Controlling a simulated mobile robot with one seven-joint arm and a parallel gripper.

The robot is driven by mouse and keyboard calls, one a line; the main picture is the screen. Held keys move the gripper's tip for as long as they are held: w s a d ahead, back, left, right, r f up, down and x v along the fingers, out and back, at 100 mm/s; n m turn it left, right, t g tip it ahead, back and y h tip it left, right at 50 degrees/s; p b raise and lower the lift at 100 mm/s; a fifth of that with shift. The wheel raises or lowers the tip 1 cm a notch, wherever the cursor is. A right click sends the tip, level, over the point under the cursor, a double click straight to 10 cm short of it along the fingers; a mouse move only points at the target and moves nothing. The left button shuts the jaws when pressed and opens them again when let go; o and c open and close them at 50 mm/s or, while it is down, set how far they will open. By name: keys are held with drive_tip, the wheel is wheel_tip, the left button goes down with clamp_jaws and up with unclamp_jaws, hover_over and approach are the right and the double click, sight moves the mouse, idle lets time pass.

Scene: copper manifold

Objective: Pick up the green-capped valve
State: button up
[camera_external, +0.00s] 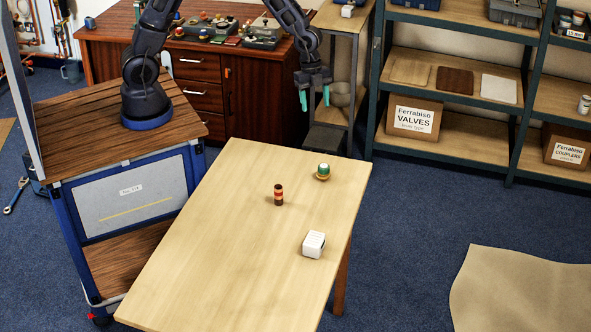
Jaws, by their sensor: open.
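A small valve with a green cap (323,170) stands on the light wooden table (230,225), near its far right corner. Its lower part looks brass or tan. My gripper (315,97) has two teal fingertips set apart with nothing between them. It hangs in the air above and beyond the table's far edge. In the picture it sits above the valve and apart from it.
A red and dark banded cylinder (278,195) stands left of the valve. A white box-shaped object (313,244) lies nearer the front right edge. The table's left and front are clear. Shelves (450,133) with a box labelled VALVES (413,118) stand behind at right.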

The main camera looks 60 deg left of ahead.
sight(324, 165)
drive_tip(key=shift+s+d+f+m+g+h, duration=0.25)
drive_tip(key=shift+s+d+f+m, duration=0.3)
drive_tip(key=shift+d+f, duration=1.95)
drive_tip(key=shift+s+d+f+m+g+h, duration=0.2)
drive_tip(key=shift+s+d+f+m, duration=0.35)
drive_tip(key=shift+d+f, duration=1.9)
drive_tip(key=shift+s+d+f+m+g+h, duration=0.25)
drive_tip(key=shift+s+d+f, duration=0.9)
drive_tip(key=shift+f, duration=2.25)
drive_tip(key=shift+w+d, duration=0.35)
drive_tip(key=shift+w, duration=0.1)
drive_tip(key=c, duration=0.9)
